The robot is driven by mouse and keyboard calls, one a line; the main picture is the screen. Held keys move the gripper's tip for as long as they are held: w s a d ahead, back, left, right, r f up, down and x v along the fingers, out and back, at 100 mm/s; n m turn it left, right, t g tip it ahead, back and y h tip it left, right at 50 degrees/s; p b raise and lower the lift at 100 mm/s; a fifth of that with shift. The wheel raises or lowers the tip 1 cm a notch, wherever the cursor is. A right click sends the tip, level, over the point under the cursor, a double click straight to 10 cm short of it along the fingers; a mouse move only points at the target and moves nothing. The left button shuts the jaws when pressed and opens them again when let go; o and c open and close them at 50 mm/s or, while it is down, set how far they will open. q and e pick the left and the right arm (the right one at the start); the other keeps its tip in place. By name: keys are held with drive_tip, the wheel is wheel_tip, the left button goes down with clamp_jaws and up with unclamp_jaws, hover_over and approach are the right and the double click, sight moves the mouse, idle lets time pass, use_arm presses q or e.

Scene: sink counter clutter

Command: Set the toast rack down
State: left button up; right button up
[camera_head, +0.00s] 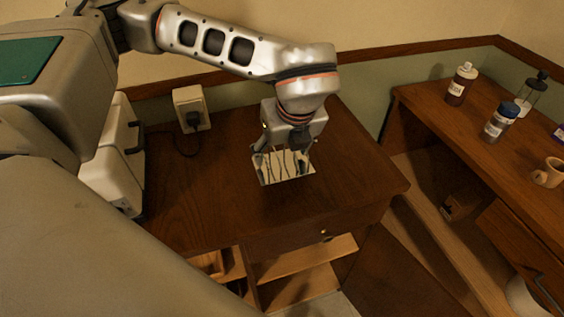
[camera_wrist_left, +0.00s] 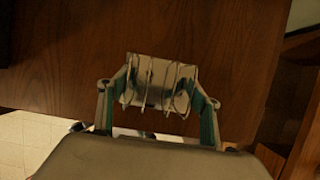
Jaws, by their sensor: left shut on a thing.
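The toast rack (camera_head: 284,169) is a small pale piece with a flat base and several thin wire loops. My left gripper (camera_head: 283,153) points down from above and is shut on it, over the dark wooden cabinet top (camera_head: 215,195). In the left wrist view the toast rack (camera_wrist_left: 163,82) sits between the two fingers of the left gripper (camera_wrist_left: 158,108). I cannot tell whether its base touches the wood. My right gripper is in neither view.
Bottles (camera_head: 461,84) and a small mug (camera_head: 548,173) stand on the separate right counter. Wood around the rack is clear.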

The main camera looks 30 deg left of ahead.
use_arm(q)
drive_tip(key=shift+f, duration=2.1)
drive_tip(key=o, duration=1.3)
drive_tip(key=shift+f, duration=0.1)
drive_tip(key=shift+o, duration=0.2)
drive_tip(key=v, duration=1.2)
